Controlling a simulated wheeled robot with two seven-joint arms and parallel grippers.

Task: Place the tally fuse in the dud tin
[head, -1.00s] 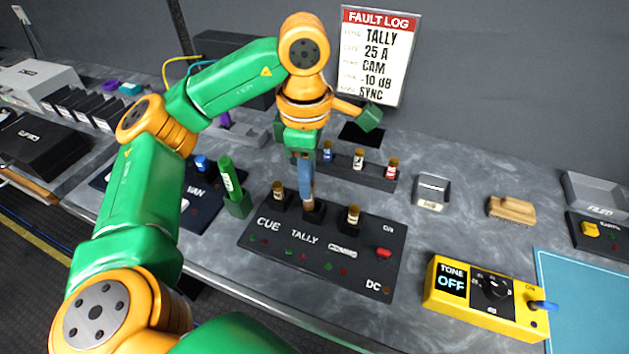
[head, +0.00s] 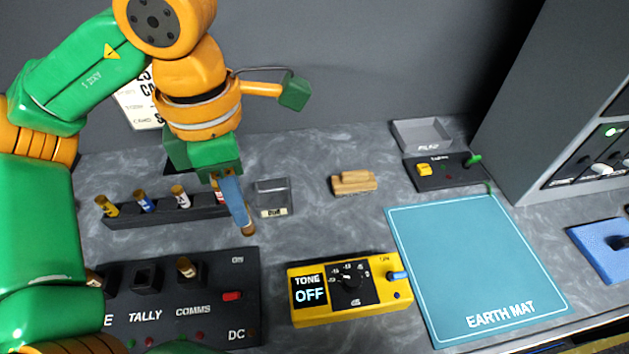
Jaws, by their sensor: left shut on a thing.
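My left gripper (head: 241,220) points down and is shut on the tally fuse (head: 249,232). Only the brown end of the fuse shows below the fingers; the rest is hidden. It is in the air in front of the fuse rack and the dud tin. The dud tin (head: 272,193) is a small grey metal box with a label on its front, just right of the gripper. The black fuse panel (head: 200,330) is at the lower left, and its TALLY holder (head: 147,277) is empty. My right gripper is not in view.
A rack (head: 160,213) with several coloured fuses stands behind the panel. A yellow tone box (head: 350,312) is in front of the tin. A wooden brush (head: 354,183), a grey tray (head: 421,135) and a blue earth mat (head: 475,260) lie to the right.

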